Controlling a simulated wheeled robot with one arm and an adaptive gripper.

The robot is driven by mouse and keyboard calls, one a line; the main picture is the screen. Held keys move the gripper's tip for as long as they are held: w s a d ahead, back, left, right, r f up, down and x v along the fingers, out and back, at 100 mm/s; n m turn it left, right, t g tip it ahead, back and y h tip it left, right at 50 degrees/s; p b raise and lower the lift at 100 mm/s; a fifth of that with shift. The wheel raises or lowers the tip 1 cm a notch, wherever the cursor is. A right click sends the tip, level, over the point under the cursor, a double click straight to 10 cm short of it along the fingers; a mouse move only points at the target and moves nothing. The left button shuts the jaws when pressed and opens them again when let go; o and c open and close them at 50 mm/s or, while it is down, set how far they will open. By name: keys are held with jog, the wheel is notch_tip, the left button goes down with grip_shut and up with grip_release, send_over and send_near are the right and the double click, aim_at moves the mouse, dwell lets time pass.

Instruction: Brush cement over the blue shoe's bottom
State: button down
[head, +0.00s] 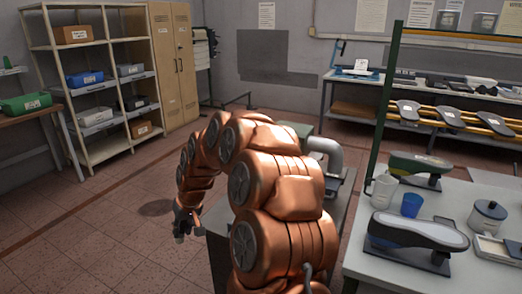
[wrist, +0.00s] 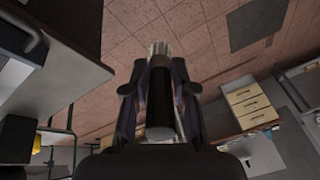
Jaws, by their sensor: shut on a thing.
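The blue shoe (head: 455,240) sits bottom up on a dark stand on the grey table at the right of the head view. My gripper (head: 183,226) hangs over the floor, well left of the table. In the wrist view my gripper (wrist: 160,95) is shut on a brush (wrist: 160,112) with a dark handle and pale bristles pointing away. A lidded grey pot (head: 487,215) stands behind and right of the shoe; its contents are hidden.
A white jug (head: 383,190), a blue cup (head: 411,205) and a green shoe (head: 420,163) stand behind the blue shoe. A shallow tray (head: 500,249) lies at the right. A green post (head: 386,95) rises at the table's left edge. The floor at left is clear.

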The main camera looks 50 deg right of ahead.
jog(key=s+d+r+m+p, duration=0.2)
jog(key=s+d+r, duration=0.3)
jog(key=d+r, duration=0.6)
jog(key=s+d+r+m+p, duration=0.25)
jog(key=s+d+r, duration=0.4)
jog(key=d, duration=0.65)
jog(key=shift+w+b+x, duration=0.15)
jog(key=shift+b+x, duration=0.05)
jog(key=shift+x, duration=0.7)
jog(key=shift+w+b+x, duration=0.15)
jog(key=shift+b+x, duration=0.05)
jog(key=shift+x, duration=0.75)
jog(key=shift+d+r, duration=0.1)
